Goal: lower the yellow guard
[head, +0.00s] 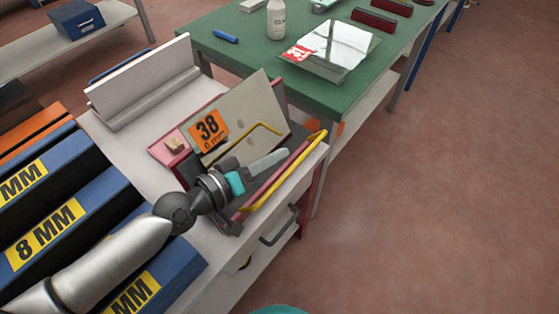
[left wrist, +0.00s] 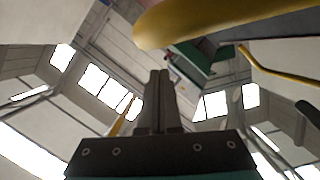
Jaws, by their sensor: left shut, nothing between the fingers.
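The yellow guard (head: 292,171) shows as a yellow bar along the front right side of the small red and grey edging machine (head: 161,152). A thinner bent yellow rod (head: 262,127) shows against the grey panel with the orange "38" label; I cannot tell whether it is a reflection. My left gripper (head: 284,154) is shut and empty, over the machine between the panel and the guard. In the left wrist view its fingers (left wrist: 158,76) are together, and a large yellow bar (left wrist: 205,22) passes close above. Contact cannot be told. My right gripper is not in view.
Blue racks (head: 92,204) with yellow "MM" labels stand at the left. A pale slotted stand (head: 145,82) is behind the machine. The green table (head: 232,57) behind holds a bottle (head: 276,20) and a shiny plate (head: 335,50). The floor at right is clear.

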